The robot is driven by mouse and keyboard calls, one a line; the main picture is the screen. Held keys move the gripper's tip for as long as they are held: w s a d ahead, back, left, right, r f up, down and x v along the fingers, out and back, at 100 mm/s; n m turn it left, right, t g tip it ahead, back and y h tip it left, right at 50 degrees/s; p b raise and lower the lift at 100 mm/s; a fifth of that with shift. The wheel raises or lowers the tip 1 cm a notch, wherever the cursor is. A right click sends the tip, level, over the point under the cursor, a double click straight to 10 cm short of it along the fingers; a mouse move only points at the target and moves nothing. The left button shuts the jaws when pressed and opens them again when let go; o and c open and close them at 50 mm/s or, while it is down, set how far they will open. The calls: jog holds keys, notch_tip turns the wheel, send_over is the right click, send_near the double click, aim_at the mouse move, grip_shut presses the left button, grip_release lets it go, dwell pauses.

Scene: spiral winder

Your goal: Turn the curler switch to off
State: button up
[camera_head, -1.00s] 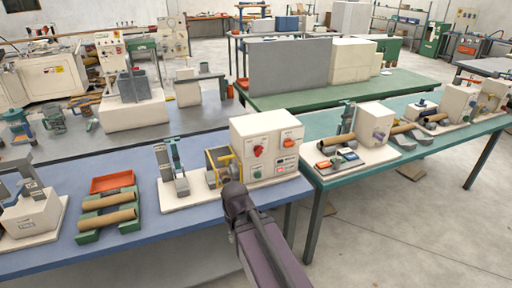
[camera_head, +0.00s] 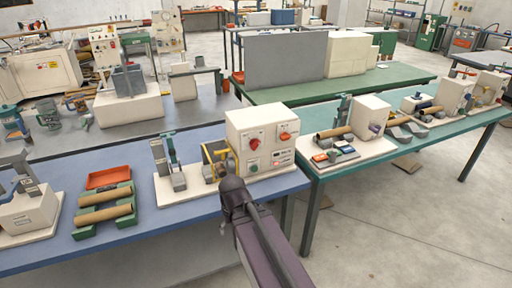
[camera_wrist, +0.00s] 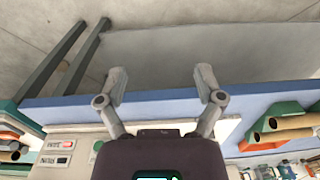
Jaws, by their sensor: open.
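The winder's white control box (camera_head: 258,122) stands on the blue table, with a red knob (camera_head: 254,143), an orange-red knob (camera_head: 285,136), a green button (camera_head: 253,167) and a small red-lit rocker (camera_head: 275,187). The labels are too small to read, so I cannot tell which is the curler switch. My arm's dark end stands in front of the winder in the head view, and my fingers cannot be made out there. In the wrist view my gripper (camera_wrist: 161,74) is open and empty, fingers spread wide. Part of a white panel (camera_wrist: 66,150) with a red-lit switch (camera_wrist: 68,144) shows at lower left.
The blue table (camera_head: 150,235) also holds a green rack (camera_head: 86,228) with brown rolls and an orange tray (camera_head: 108,179). A yellow-framed winding part (camera_head: 208,152) sits left of the box. A teal table (camera_head: 420,150) with similar machines stands to the right, with open floor before it.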

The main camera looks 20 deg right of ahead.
jog(key=w+m+t+y+b, duration=0.3)
jog(key=w+m+t+y, duration=0.1)
jog(key=w, duration=0.2)
jog(key=m+t+h+b, duration=0.4)
jog(key=m+t+b, duration=0.3)
jog(key=m+t, duration=1.1)
send_near(257, 146)
jog(key=s+r+m+g, duration=0.1)
jog(key=m+g, duration=0.1)
jog(key=s+r+m+g, duration=0.1)
jog(key=s+r+g, duration=0.1)
jog(key=shift+s+r+m, duration=0.2)
jog(key=shift+s+m, duration=0.15)
jog(key=shift+m, duration=0.05)
jog(key=shift+w+a, duration=0.1)
jog(key=w, duration=1.3)
jog(key=shift+w, duration=0.35)
jog(key=shift+c, duration=0.2)
jog(key=c, duration=1)
